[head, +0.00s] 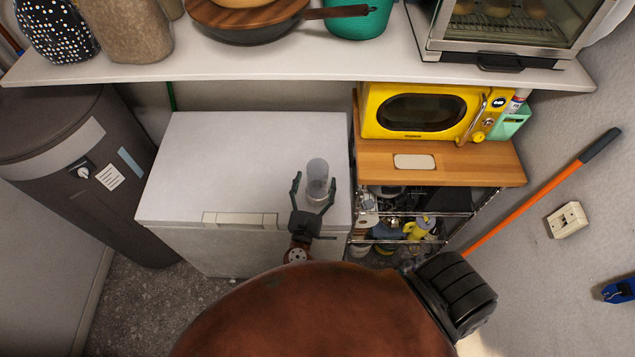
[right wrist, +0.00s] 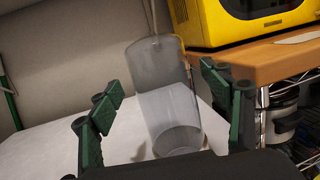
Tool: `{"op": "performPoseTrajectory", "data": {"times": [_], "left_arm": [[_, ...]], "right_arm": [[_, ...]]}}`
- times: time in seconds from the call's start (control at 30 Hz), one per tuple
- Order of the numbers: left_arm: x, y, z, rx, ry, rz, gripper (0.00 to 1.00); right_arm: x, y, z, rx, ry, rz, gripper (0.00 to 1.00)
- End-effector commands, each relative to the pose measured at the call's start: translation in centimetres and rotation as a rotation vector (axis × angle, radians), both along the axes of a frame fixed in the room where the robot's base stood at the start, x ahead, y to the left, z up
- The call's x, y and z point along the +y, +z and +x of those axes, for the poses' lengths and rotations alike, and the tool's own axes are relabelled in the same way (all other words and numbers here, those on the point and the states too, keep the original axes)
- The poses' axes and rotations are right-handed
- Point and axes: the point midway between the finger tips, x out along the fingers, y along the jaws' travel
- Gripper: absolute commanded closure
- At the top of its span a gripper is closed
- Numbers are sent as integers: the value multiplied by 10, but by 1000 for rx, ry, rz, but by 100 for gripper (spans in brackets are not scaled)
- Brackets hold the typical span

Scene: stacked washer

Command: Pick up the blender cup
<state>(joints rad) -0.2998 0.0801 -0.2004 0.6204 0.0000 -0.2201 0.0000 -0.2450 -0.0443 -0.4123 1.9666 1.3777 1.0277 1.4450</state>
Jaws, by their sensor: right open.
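The blender cup (head: 317,180) is a clear, greyish cylinder on the white top of the chest freezer (head: 230,160), near its right front part. In the right wrist view the cup (right wrist: 165,95) fills the middle and looks see-through. My right gripper (head: 314,190) is open, with one finger on each side of the cup. In the right wrist view its green-padded fingertips (right wrist: 160,95) stand left and right of the cup, with visible gaps. The lower edge of the wrist view is covered by my gripper's body. My left gripper is not in view.
A yellow microwave (head: 420,112) stands on a wooden-topped rack (head: 460,165) right of the freezer. A white shelf (head: 280,67) with a pan and a toaster oven runs above the back. A dark cylindrical tank (head: 80,200) stands at the left. The freezer top left of the cup is clear.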

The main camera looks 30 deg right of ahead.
Motion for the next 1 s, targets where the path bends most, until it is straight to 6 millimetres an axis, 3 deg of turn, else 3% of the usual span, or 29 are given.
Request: {"op": "performPoseTrajectory", "data": {"times": [0.17,0.4,1.0], "left_arm": [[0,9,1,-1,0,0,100],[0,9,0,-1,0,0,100],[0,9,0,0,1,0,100]], "right_arm": [[-17,7,19,-2,0,-3,28],[-20,5,21,1,0,-1,28],[-20,5,21,0,0,-1,69]]}}
